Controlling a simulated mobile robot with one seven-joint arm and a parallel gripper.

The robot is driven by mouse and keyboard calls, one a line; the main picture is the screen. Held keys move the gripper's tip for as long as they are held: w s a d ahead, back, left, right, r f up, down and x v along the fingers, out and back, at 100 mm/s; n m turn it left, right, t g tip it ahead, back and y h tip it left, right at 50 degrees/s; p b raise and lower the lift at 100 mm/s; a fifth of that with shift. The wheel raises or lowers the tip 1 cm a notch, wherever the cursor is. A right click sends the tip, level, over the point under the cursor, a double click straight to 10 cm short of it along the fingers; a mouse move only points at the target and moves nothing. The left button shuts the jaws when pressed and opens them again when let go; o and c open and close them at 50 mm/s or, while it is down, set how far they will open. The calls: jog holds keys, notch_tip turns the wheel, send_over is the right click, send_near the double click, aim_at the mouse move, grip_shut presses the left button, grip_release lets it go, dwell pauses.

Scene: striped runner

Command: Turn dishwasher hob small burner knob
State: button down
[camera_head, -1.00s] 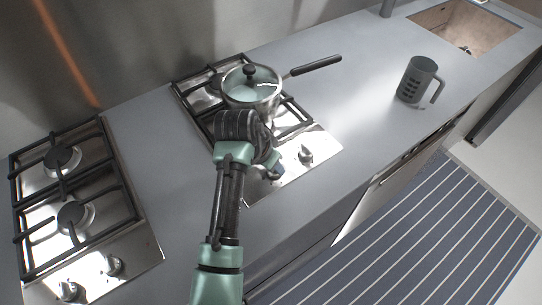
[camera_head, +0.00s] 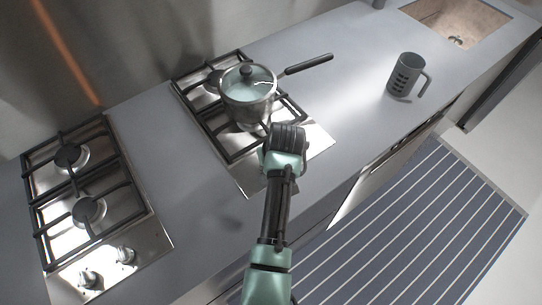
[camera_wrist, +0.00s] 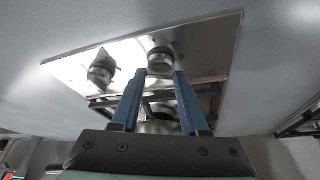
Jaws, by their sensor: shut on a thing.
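The hob with the pot (camera_head: 318,142) is set in the grey counter and has a steel front panel. In the head view my gripper (camera_head: 286,140) is over this panel and hides its knobs and its own fingertips. In the wrist view two knobs show on the shiny panel. One knob (camera_wrist: 160,57) is between the tips of my blue fingers (camera_wrist: 158,74), and my gripper is shut on it. The other knob (camera_wrist: 102,70) stands free to the left. I cannot tell from markings which burner each knob serves.
A lidded pot (camera_head: 249,108) stands on the hob behind my gripper, its handle pointing right. A second hob (camera_head: 150,240) with two knobs is at the left. A grey mug (camera_head: 403,78) stands at the right. The counter between the hobs is clear.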

jog(key=shift+d+n+y, duration=0.1)
jog(key=shift+n+y, duration=0.2)
jog(key=shift+n, duration=0.7)
jog(key=shift+c, duration=2)
grip_release()
jog(key=v, duration=1.3)
jog(key=shift+b, duration=0.45)
jog(key=shift+w, duration=0.1)
